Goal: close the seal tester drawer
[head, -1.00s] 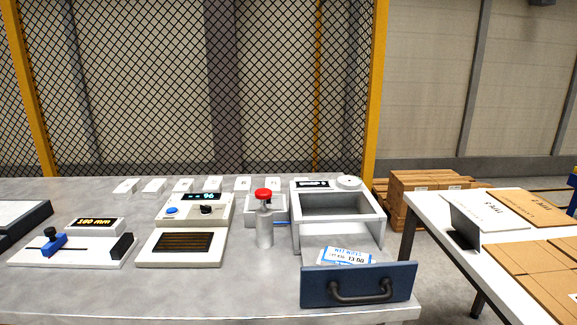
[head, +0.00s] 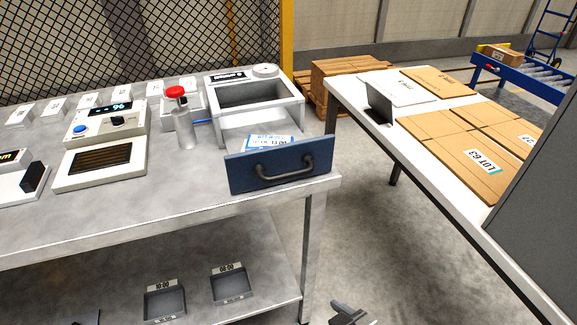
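The seal tester (head: 290,108) is a white box with a square opening in its top, at the back right of the grey bench. Its drawer (head: 240,176) is pulled out toward me, with a dark blue front and a black bar handle (head: 285,177). A blue-and-white printed label or packet (head: 268,141) shows behind the drawer front. Part of what looks like my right gripper (head: 349,315) shows at the bottom edge, well below and apart from the handle. Its finger opening is unclear. My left gripper is not in view.
The lower shelf (head: 120,280) holds labelled trays. A white table (head: 415,150) with cardboard stands right, across a floor gap (head: 365,230).

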